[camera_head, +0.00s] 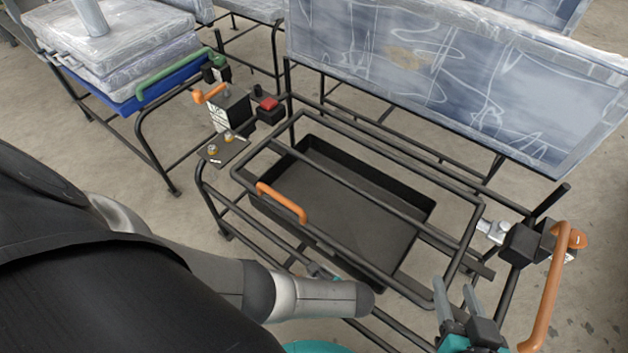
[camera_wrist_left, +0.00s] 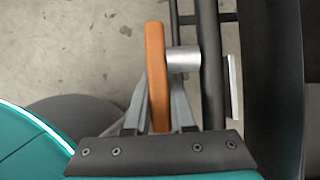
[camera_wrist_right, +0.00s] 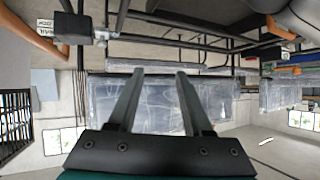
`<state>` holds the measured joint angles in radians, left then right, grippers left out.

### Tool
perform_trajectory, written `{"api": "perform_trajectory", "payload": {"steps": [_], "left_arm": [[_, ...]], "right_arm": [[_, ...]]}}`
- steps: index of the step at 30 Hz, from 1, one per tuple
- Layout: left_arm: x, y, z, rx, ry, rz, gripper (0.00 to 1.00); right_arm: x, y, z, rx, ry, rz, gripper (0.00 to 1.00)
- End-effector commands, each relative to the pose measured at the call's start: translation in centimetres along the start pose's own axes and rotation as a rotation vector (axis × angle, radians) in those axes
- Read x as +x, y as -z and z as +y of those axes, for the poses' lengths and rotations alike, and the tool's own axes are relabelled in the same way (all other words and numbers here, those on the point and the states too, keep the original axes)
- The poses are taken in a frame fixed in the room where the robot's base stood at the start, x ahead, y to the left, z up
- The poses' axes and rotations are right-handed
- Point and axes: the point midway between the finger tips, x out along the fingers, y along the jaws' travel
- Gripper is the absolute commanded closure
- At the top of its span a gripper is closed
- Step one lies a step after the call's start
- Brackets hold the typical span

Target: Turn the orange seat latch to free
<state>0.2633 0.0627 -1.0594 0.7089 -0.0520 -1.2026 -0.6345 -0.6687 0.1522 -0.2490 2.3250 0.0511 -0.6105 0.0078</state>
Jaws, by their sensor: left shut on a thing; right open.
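In the left wrist view an orange lever (camera_wrist_left: 155,70), which looks like the seat latch, stands on a silver shaft (camera_wrist_left: 184,60) beside a black tube. My left gripper (camera_wrist_left: 159,88) is shut on it, one finger on each side. In the head view my left arm hides this grip; only a bit of the teal hand shows. I cannot tell from these frames which setting the lever is at. My right gripper (camera_head: 452,284) is open and empty at the front right of the black frame; it also shows in the right wrist view (camera_wrist_right: 160,72).
A black tube frame (camera_head: 470,235) holds a dark tray (camera_head: 350,190). Other orange handles sit on its front rail (camera_head: 282,203), at right (camera_head: 550,290) and at back left (camera_head: 208,95). A wrapped panel (camera_head: 450,70) stands behind. Wrapped cushions (camera_head: 130,60) are stacked at upper left.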

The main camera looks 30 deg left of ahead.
Motion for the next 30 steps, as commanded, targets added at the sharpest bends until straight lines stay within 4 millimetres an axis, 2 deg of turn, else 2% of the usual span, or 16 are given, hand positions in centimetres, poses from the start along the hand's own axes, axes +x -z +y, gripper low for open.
{"api": "perform_trajectory", "payload": {"steps": [9, 23, 24, 30], "left_arm": [[0.24, 0.08, 0.06, 0.001, 0.0, -0.052, 1.0], [0.24, 0.07, 0.09, 0.001, 0.0, -0.057, 1.0], [0.24, 0.06, 0.1, 0.001, 0.0, -0.057, 0.73], [0.23, 0.01, 0.06, 0.001, 0.0, -0.058, 0.51]], "right_arm": [[0.25, 0.46, -0.87, 0.012, 0.023, 0.09, 0.5], [0.25, 0.58, -0.97, 0.013, 0.026, 0.101, 0.5], [0.26, 0.58, -0.97, 0.013, 0.026, 0.101, 0.5], [0.26, 0.58, -0.98, 0.013, 0.026, 0.1, 0.5]]}}
